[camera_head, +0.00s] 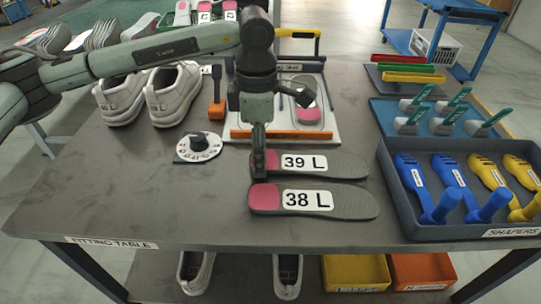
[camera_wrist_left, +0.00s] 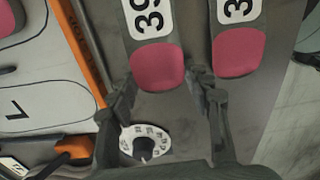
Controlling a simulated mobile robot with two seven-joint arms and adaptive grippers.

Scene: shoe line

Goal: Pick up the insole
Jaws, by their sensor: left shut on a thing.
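The grey insole marked 39 L (camera_head: 325,163) with a pink heel pad lies flat near the middle of the fitting table. The insole marked 38 L (camera_head: 330,199) lies in front of it. My left gripper (camera_head: 261,165) points down at the heel end of the 39 L insole and is shut across its width. In the left wrist view the left gripper's fingers (camera_wrist_left: 164,82) stand on either side of the 39 insole's pink heel (camera_wrist_left: 158,67). The 38 insole's pink heel (camera_wrist_left: 239,52) is just outside the right finger. My right gripper is not in view.
A dial (camera_head: 199,147) lies left of the gripper, with grey shoes (camera_head: 172,98) behind it. A fitting board with an orange edge (camera_head: 285,135) stands close behind. A shapers tray (camera_head: 408,213) is at the right. The table's front left is clear.

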